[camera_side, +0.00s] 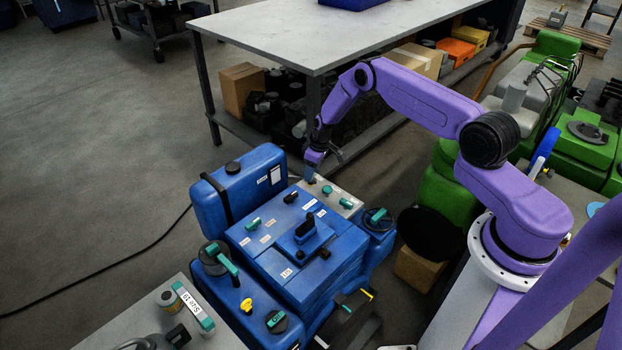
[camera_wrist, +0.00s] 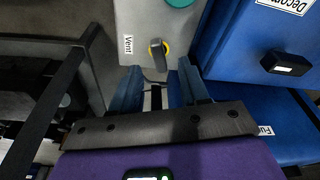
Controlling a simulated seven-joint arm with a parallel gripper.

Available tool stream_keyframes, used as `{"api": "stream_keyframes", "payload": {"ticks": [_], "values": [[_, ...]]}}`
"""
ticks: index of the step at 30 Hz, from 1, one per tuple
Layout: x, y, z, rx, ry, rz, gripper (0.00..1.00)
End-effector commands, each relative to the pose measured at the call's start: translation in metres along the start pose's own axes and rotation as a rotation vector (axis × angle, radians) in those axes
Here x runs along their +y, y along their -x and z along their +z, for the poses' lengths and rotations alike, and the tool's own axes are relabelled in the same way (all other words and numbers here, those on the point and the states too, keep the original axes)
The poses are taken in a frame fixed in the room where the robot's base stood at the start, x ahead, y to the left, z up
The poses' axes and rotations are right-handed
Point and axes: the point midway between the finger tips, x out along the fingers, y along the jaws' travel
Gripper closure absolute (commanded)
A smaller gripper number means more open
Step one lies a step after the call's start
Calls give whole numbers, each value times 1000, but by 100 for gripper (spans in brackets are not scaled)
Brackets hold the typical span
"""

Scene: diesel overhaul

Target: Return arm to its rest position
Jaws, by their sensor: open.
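My gripper (camera_side: 314,172) hangs at the end of my purple arm, low over the back edge of the blue machine (camera_side: 295,245), near its grey panel (camera_side: 352,207). In the wrist view my gripper (camera_wrist: 157,82) has its two blue fingers apart, with nothing held between them. A dark lever with a yellow ring (camera_wrist: 158,50), beside a "Vent" label, lies just beyond the fingertips. I cannot tell whether a finger touches it. My arm is bent and reaches left from its white base.
A blue tank (camera_side: 238,190) stands left of the machine. A workbench (camera_side: 310,32) with loaded lower shelves is behind my arm. Green machinery (camera_side: 590,145) stands at the right. A grey table (camera_side: 150,325) is at the front left. Open floor (camera_side: 110,150) lies left.

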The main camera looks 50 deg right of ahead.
Motion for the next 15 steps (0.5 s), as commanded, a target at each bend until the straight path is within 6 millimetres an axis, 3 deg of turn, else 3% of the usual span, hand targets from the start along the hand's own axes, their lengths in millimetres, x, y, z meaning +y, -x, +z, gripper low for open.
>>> {"api": "stream_keyframes", "payload": {"ticks": [6, 15], "values": [[0, 21, -5, 1, 0, 1, 55], [0, 26, -5, 0, 0, 0, 55]]}}
